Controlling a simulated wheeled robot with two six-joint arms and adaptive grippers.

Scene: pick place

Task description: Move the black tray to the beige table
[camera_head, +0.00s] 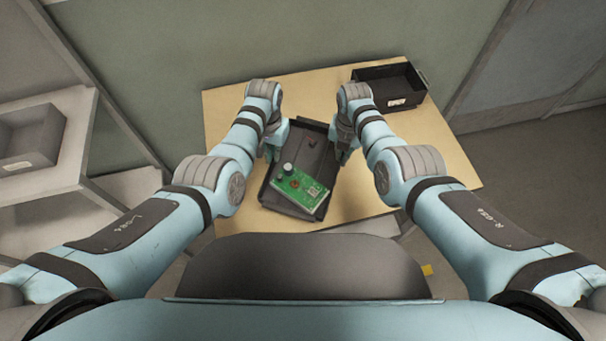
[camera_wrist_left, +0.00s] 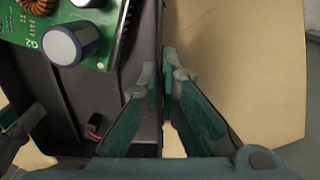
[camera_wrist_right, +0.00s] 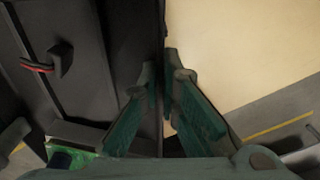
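The black tray (camera_head: 322,166) is over the beige table (camera_head: 425,150), slightly askew. I cannot tell whether it rests on the top or hangs just above it. A green circuit board (camera_head: 310,191) with a blue-grey cylinder lies in its near half, and a small dark and red part (camera_head: 311,142) lies in its far half. My left gripper (camera_wrist_left: 163,75) is shut on the left wall of the tray, which also shows in the left wrist view (camera_wrist_left: 65,100). My right gripper (camera_wrist_right: 163,78) is shut on the opposite wall, seen in the right wrist view (camera_wrist_right: 112,60).
A second black bin (camera_head: 398,101) with a white label stands at the table's back right corner. A grey bin (camera_head: 35,155) stands on a light shelf at the left. A wall rises behind the table. The table's right side is bare.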

